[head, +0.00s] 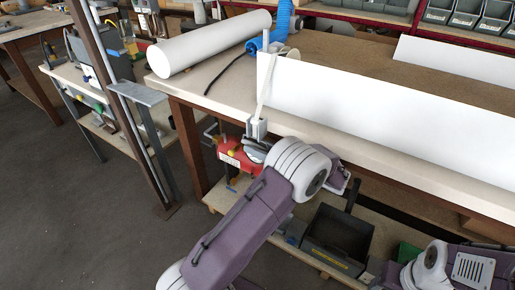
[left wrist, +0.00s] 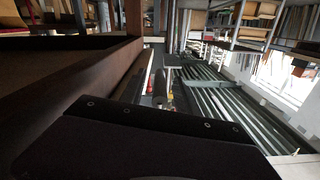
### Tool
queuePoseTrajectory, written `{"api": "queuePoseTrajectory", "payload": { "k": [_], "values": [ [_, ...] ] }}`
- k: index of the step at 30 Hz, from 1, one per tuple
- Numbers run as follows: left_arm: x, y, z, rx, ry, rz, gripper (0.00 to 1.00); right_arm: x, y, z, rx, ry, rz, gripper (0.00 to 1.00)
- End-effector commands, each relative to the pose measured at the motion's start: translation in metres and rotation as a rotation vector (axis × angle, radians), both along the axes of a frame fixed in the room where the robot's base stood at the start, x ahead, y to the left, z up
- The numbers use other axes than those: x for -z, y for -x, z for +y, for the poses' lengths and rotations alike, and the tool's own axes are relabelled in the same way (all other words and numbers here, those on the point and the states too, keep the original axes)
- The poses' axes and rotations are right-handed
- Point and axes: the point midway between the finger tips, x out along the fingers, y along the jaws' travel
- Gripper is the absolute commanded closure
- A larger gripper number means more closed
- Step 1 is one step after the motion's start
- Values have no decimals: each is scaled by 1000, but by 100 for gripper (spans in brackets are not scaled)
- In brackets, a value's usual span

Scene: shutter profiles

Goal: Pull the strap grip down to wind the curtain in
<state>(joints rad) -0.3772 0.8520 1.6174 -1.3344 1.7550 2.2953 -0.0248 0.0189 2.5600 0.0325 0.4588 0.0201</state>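A pale strap (head: 264,88) hangs at the left end of a long white panel (head: 390,112), which looks like the curtain. The strap runs down over the bench's front edge to a small grey piece (head: 257,127), which looks like the strap grip. My left gripper (head: 256,140) is right at this grey piece, below the bench edge. My own wrist partly hides the fingers, so I cannot tell whether they are closed on it. The left wrist view shows a dark plate in front and no clear fingertips. My right arm shows at the lower right, its gripper out of view.
Below are a red tool case (head: 233,158) and a black bin (head: 337,240) on a shelf. A brown post (head: 127,110) stands left. Open floor (head: 75,215) lies at lower left.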

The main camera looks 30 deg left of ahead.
Motion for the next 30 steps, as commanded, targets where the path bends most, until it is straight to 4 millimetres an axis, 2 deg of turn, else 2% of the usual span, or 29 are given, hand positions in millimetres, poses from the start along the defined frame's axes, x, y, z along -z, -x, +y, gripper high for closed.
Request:
{"api": "queuePoseTrajectory", "payload": {
  "k": [5,8,9,10,30],
  "values": [
    [0,0,0,0,0,0,62,0,0,0,0,0,0,42],
    [0,0,0,0,0,0,87,0,0,0,0,0,0,42],
    [0,0,0,0,0,0,98,0,0,0,0,0,0,42],
    [0,0,0,0,0,0,100,0,0,0,0,0,0,42],
    [0,0,0,0,0,0,100,0,0,0,0,0,0,42]
  ]
}}
